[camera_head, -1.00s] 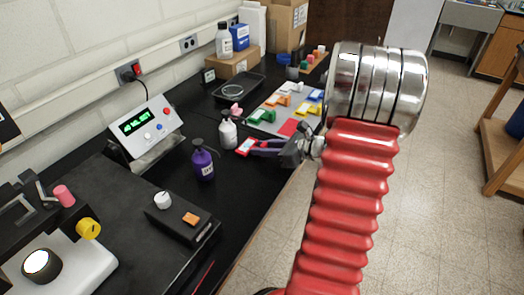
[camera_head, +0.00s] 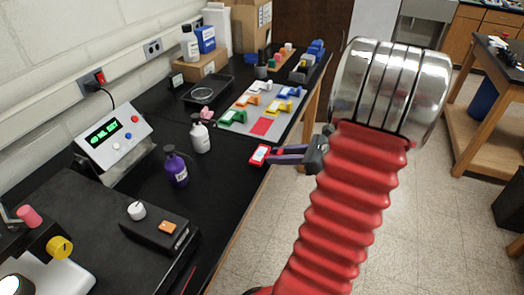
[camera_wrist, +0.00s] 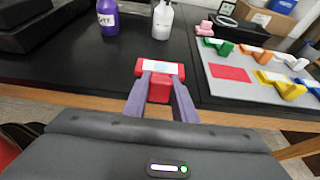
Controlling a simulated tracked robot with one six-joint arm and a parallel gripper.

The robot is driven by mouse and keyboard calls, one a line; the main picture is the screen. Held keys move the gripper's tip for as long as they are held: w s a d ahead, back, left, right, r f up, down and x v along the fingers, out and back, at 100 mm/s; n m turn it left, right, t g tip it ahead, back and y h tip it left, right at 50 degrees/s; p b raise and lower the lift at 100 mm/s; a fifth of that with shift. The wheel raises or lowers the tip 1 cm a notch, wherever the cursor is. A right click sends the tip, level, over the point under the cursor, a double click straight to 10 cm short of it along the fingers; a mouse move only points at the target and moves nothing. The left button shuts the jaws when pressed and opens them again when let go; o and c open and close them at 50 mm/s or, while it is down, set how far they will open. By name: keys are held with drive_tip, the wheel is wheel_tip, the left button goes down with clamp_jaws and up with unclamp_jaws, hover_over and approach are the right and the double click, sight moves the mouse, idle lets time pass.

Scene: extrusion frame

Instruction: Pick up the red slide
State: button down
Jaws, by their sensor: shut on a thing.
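The red slide (camera_head: 260,154), a red piece with a white label, is held at the tips of my gripper (camera_head: 274,156) near the table's front edge. In the wrist view the two purple fingers (camera_wrist: 160,92) are shut on the red slide (camera_wrist: 158,69), its labelled face showing between and beyond the tips. The slide appears clear of the black tabletop, though its exact height cannot be told. A red rectangle (camera_head: 264,127) on the grey mat (camera_head: 240,132) is bare, just beyond the slide.
Green, orange, yellow, white and blue pieces stand on the mat. A white bottle (camera_head: 199,135) and a purple bottle (camera_head: 175,167) stand left of my gripper. A black box with knobs (camera_head: 160,227) is nearer. Open floor (camera_head: 400,220) lies to the right.

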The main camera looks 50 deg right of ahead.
drive_tip(key=s, duration=0.1)
drive_tip(key=s+d, duration=0.1)
drive_tip(key=s, duration=0.1)
drive_tip(key=shift+s+d, duration=0.1)
drive_tip(key=shift+s, duration=0.1)
